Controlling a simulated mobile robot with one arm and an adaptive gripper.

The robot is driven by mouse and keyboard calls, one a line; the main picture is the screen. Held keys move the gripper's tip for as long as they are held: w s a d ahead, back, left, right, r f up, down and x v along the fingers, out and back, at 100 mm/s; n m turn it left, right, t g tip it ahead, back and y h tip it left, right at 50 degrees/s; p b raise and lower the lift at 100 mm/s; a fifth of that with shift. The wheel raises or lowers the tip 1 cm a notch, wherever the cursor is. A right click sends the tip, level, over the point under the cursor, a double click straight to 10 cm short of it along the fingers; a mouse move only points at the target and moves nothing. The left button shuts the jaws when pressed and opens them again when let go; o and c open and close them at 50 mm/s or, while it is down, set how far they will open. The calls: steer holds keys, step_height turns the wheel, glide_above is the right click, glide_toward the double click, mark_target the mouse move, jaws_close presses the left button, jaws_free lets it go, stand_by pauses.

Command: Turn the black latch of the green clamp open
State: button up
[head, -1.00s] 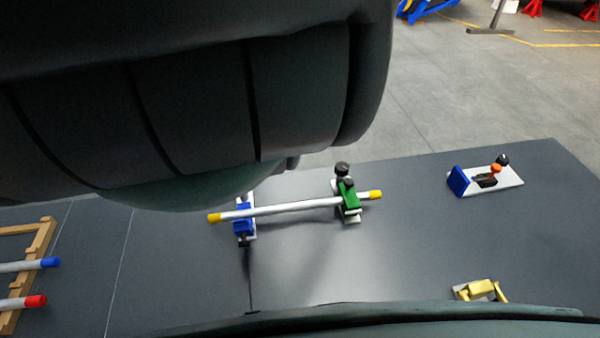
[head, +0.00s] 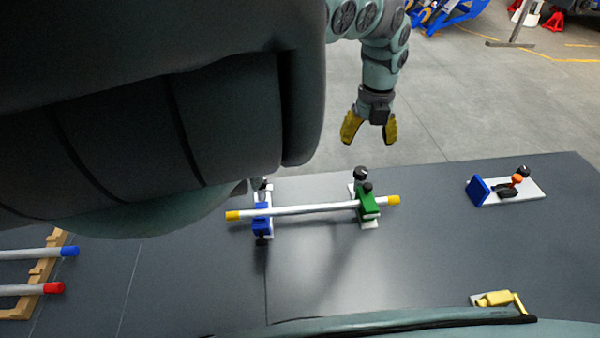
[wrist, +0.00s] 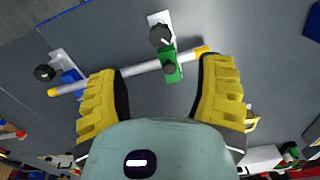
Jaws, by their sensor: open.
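The green clamp (head: 369,205) sits on a white base on the dark table and holds the right part of a white rod (head: 310,209) with yellow ends. One black knob-like part (head: 360,173) stands behind it and a smaller one (head: 367,188) is on its top; I cannot tell which is the latch. The clamp also shows in the wrist view (wrist: 173,73), ahead of and between my fingers. My gripper (head: 369,138) is open and empty, above and beyond the table's far edge in the head view, apart from the clamp.
A blue clamp (head: 262,222) holds the rod's left part. A white plate (head: 522,190) with a blue block and an orange-and-black handle lies at right. A yellow fixture (head: 497,299) is near the front. A wooden rack (head: 42,270) with rods stands at left.

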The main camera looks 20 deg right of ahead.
mark_target(361, 170)
steer(key=f, duration=0.8)
steer(key=shift+s+f, duration=0.1)
steer(key=shift+s, duration=0.1)
steer(key=shift+d+f, duration=0.1)
steer(key=shift+f, duration=0.5)
steer(key=shift+w+f, duration=0.15)
steer(key=shift+f, duration=0.3)
steer(key=shift+o, duration=0.4)
jaws_close()
